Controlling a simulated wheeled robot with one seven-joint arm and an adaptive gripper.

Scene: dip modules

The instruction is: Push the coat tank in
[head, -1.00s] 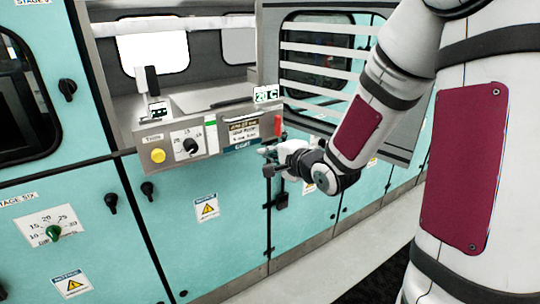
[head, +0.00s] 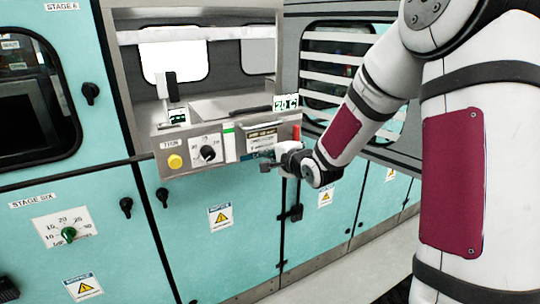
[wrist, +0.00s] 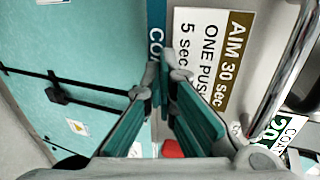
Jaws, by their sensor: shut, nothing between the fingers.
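The coat tank (head: 227,160) is a metal, drawer-like unit standing out from the teal cabinet front. Its front panel has a yellow button, a dial and labels. In the wrist view, the panel (wrist: 209,18) shows a blue label (wrist: 156,30), partly hidden by my fingers, and an "AIM 30 sec" label (wrist: 222,65). My gripper (head: 266,164) is at the lower right of the panel. In the wrist view my gripper (wrist: 164,72) is shut and empty, its tips at the panel by the blue label. I cannot tell whether they touch it.
A metal bar handle (wrist: 285,75) and a "20 C" sign (head: 286,103) are at the tank's right side. A slatted panel (head: 330,60) stands behind my arm. Cabinet knobs (head: 126,207) stick out at the left. The floor (head: 335,270) in front looks clear.

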